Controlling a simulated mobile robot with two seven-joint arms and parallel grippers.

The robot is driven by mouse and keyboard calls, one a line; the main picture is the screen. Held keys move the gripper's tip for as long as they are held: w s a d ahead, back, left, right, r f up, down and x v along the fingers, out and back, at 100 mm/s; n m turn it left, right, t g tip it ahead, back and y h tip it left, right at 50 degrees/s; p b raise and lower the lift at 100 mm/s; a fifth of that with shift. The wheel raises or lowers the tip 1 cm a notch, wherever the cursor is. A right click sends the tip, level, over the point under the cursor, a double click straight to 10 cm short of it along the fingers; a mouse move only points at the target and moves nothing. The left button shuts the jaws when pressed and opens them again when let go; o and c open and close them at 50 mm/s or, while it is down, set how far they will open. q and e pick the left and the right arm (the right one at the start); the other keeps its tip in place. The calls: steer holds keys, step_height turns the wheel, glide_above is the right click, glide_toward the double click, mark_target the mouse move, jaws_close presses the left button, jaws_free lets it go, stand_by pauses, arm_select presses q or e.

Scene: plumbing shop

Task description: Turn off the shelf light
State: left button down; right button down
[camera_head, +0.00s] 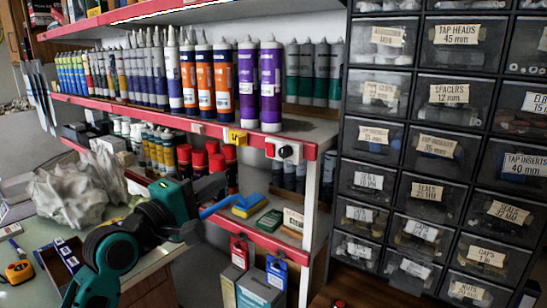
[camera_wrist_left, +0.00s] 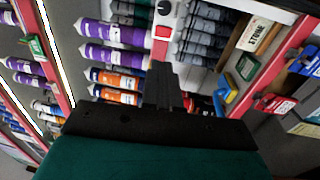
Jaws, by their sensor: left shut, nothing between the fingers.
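The light switch (camera_head: 284,151) is a white plate with a black round knob on the red front edge of the middle shelf. It also shows at the top of the left wrist view (camera_wrist_left: 163,20). A bright white light strip (camera_head: 150,13) runs under the upper shelf's edge; it looks lit, and in the left wrist view it is a glowing line (camera_wrist_left: 51,55). My left gripper (camera_head: 218,184) is shut and empty, in front of the lower shelf, left of and below the switch and apart from it. Its closed dark fingers (camera_wrist_left: 161,82) point toward the shelf. My right gripper is not in view.
Purple tubes (camera_head: 270,85) and orange tubes stand above the red shelf edge. A yellow tag (camera_head: 236,137) sits left of the switch. Labelled drawers (camera_head: 428,140) fill the right side. A bench (camera_head: 150,262) with grey cloth (camera_head: 80,190) is at left.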

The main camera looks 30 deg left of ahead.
arm_select(q)
steer(key=shift+d+r, duration=0.1)
stand_by(0.3)
glide_toward(269, 146)
steer(key=w, duration=0.6)
steer(key=shift+w+d+r, duration=0.15)
steer(key=shift+w+r, duration=0.25)
